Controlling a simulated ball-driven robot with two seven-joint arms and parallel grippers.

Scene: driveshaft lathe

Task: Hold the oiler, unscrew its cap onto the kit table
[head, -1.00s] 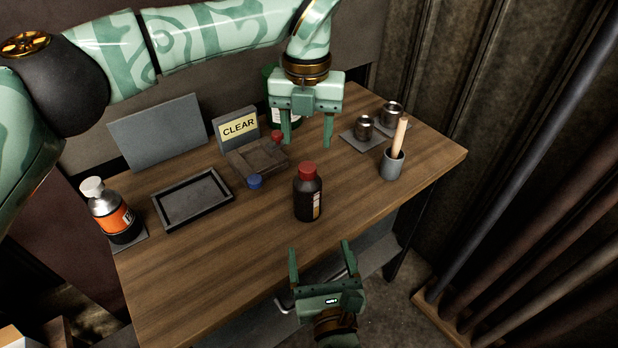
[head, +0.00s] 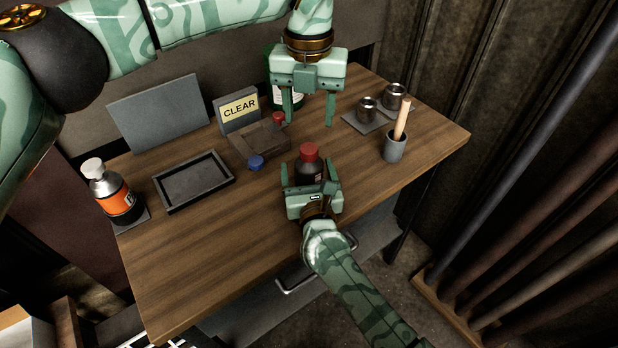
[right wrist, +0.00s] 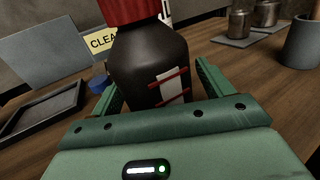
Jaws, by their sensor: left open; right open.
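A dark brown bottle with a red cap, which I take for the oiler (head: 310,170), stands upright on the wooden kit table (head: 210,245). Its red cap (head: 309,152) is on top. My right gripper (head: 311,176) is open, with its fingers on either side of the bottle's body. The right wrist view shows the dark bottle (right wrist: 150,65) between the fingers, with gaps beside it; contact is not clear. My left gripper (head: 309,112) is open and empty, pointing down above the table behind the bottle.
A blue cap (head: 256,162) and a red cap (head: 279,119) lie near a dark block (head: 258,142) by the CLEAR sign (head: 238,108). A dark tray (head: 160,197), an orange-labelled bottle (head: 122,208), metal cups (head: 367,110) and a grey holder (head: 395,149) stand around. The front left tabletop is bare.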

